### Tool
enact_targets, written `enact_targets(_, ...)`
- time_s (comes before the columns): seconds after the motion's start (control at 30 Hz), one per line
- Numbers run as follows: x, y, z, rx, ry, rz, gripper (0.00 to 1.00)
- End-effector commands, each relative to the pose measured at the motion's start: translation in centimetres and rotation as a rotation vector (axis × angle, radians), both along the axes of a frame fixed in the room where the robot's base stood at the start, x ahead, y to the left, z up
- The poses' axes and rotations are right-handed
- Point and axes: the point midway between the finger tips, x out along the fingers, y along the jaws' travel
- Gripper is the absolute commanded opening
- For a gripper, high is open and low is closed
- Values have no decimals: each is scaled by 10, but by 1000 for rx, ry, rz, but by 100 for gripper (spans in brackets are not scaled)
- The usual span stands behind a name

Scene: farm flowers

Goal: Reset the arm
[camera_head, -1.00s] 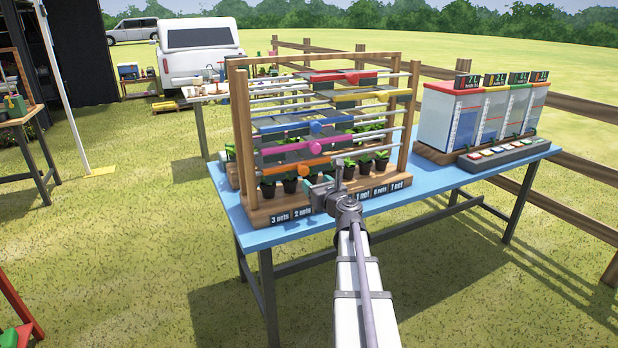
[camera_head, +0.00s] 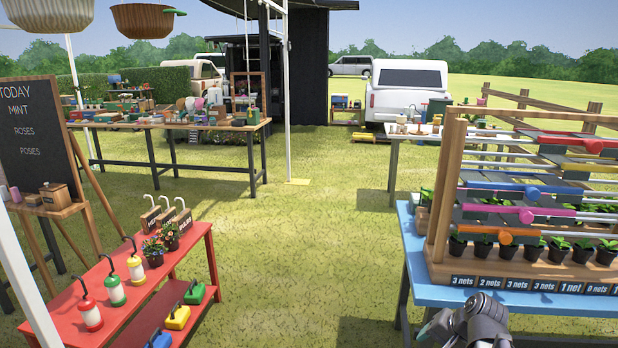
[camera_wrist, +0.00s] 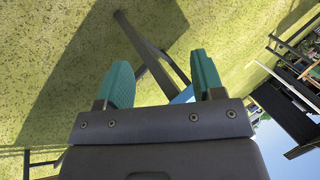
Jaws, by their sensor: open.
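My gripper (camera_wrist: 160,60) shows in the wrist view with its two teal fingers apart and nothing between them. Grass, a dark shadow and grey table legs lie beyond the fingers. In the head view, the grey end of my arm (camera_head: 478,320) shows at the bottom right, in front of the blue table (camera_head: 440,293). The gripper is mostly cut off or hidden there. The wooden rack (camera_head: 440,190) with sliding coloured nets and potted seedlings stands on the blue table, behind my arm.
A red bench (camera_head: 200,250) at the left holds lanterns, flower pots and small coloured boxes. A chalkboard (camera_head: 40,130) stands behind it. A long table (camera_head: 170,125) with many goods is farther back. Open grass (camera_head: 310,250) lies between the red bench and the blue table.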

Motion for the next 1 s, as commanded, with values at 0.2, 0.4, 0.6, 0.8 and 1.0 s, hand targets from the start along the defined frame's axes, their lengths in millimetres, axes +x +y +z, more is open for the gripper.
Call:
enact_targets(0.2, -72, 84, -19, -358, 277, 528, 62)
enact_targets(0.4, -74, 147, 14, -419, 262, 685, 62)
enact_targets(0.6, -74, 144, 86, -416, 262, 678, 62)
enact_targets(0.8, -73, 144, 129, -416, 262, 676, 62)
enact_targets(1.0, -73, 144, 125, -416, 261, 675, 62)
